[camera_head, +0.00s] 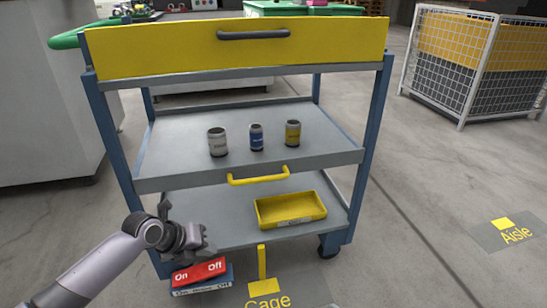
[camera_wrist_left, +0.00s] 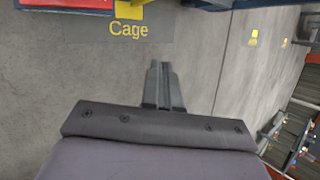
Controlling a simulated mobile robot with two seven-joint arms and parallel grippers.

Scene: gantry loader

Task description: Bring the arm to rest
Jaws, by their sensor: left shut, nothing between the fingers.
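My left gripper (camera_head: 200,250) is at the lower left of the head view, in front of the left side of a trolley's lower shelf. In the left wrist view its fingers (camera_wrist_left: 162,85) are together with nothing between them. They point over the bare floor, below the floor sign reading "Cage" (camera_wrist_left: 128,30). Just below the gripper in the head view is a red and blue On/Off box (camera_head: 202,275). I cannot tell whether the gripper touches it. My right gripper is in neither view.
The trolley (camera_head: 250,184) carries several things: three cans on the middle shelf, including a blue one (camera_head: 256,137), and a yellow tray (camera_head: 291,209) on the lower shelf. A yellow post (camera_head: 262,262) stands in front. A mesh cage (camera_head: 480,65) is at the right. The floor between is clear.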

